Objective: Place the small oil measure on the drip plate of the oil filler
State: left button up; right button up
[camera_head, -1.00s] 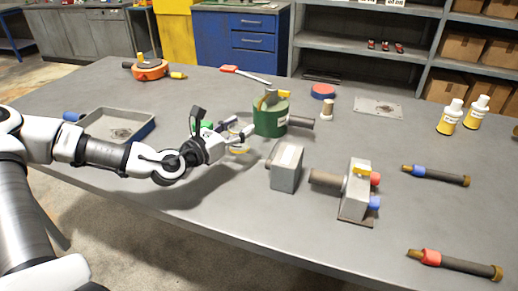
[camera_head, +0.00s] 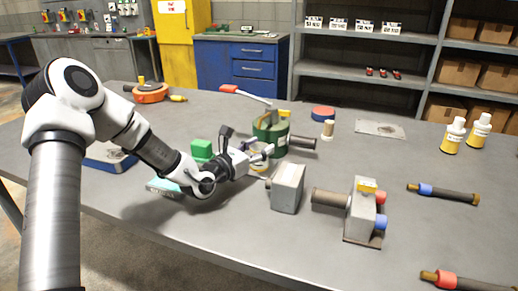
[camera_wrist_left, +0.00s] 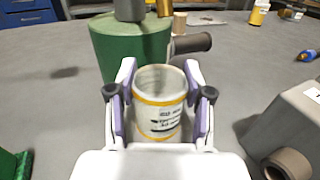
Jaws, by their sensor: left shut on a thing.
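The small oil measure (camera_wrist_left: 158,108) is a pale cup with yellow bands and a label. In the left wrist view it stands upright between the fingers of my left gripper (camera_wrist_left: 158,100), which is shut on it. In the head view my left gripper (camera_head: 262,152) and the measure (camera_head: 257,160) are in front of the green drum (camera_head: 272,140), left of a grey box (camera_head: 287,188). A grey housing with a pipe (camera_head: 362,205) stands on a flat base plate (camera_head: 362,241) to the right. I cannot tell which is the oil filler, or whether the measure touches the table.
A green block (camera_head: 202,149) is beside my left forearm. A blue-edged tray (camera_head: 110,164) is partly hidden behind the arm. A flat plate (camera_head: 377,129) lies farther back, with yellow bottles (camera_head: 453,137) to its right. The table front is clear.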

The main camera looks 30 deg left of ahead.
pick_arm(q)
jog(key=shift+f, duration=0.15)
jog(key=o, duration=1.2)
jog(key=shift+s+r, duration=0.2)
jog(key=s+p, duration=0.1)
jog(key=s, duration=0.1)
jog(key=s+a+p, duration=0.1)
jog(key=s, duration=0.2)
jog(key=shift+s+r, duration=0.2)
jog(key=shift+s, duration=0.1)
jog(key=s+p, duration=0.1)
jog(key=p, duration=0.1)
jog(key=s+p, duration=0.2)
jog(key=s+a+p, duration=0.1)
jog(key=s+p, duration=0.1)
jog(key=shift+r, duration=0.15)
jog(key=shift+s+f+p, duration=0.2)
jog(key=shift+s+p, duration=0.3)
jog(key=shift+p, duration=0.15)
jog(key=shift+d+f, duration=0.1)
jog(key=shift+f, duration=0.1)
